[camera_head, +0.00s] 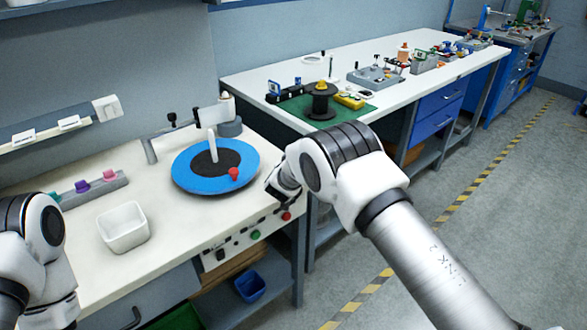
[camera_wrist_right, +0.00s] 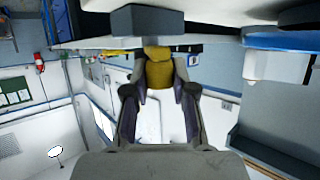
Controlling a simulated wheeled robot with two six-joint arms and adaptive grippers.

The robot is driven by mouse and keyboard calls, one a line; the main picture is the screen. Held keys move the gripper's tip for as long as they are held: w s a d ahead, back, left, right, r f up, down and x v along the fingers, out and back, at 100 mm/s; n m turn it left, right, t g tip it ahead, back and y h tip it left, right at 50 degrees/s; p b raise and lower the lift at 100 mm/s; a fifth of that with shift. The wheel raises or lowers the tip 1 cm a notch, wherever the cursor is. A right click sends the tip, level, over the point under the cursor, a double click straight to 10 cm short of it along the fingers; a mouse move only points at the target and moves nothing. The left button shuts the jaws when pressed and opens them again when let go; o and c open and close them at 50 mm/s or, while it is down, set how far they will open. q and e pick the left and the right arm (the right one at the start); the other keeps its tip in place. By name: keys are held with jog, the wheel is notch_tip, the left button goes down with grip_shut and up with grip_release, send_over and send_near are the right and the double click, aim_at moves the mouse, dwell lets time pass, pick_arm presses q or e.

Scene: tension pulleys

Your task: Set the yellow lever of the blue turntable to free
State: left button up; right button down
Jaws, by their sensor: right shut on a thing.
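The blue turntable (camera_head: 247,157) is a flat disc with a dark centre on the left bench in the head view. Its blue edge also shows at the upper right of the right wrist view (camera_wrist_right: 285,40). My right gripper (camera_head: 274,186) is low beside the disc's right side, at the bench's front edge. In the right wrist view its fingers (camera_wrist_right: 160,92) are closed on a yellow lever (camera_wrist_right: 158,70), below a dark block. The lever is hidden in the head view, and its setting cannot be read. My left arm shows at the lower left, but its fingers do not.
A white peg (camera_head: 212,146) and a red knob (camera_head: 234,174) stand on the disc. A white bin (camera_head: 122,228) and a grey rack (camera_head: 90,190) with coloured pieces are at its left. Green and red buttons line the bench front. A second bench stands behind.

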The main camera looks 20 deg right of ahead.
jog(key=shift+w+a+r+m+h, duration=0.15)
jog(key=shift+m+h, duration=0.25)
jog(key=shift+h, duration=0.2)
jog(key=c, duration=1.1)
grip_release()
jog(key=shift+o, duration=0.9)
jog(key=shift+w, duration=0.1)
jog(key=v, duration=0.7)
jog(key=shift+s, duration=0.2)
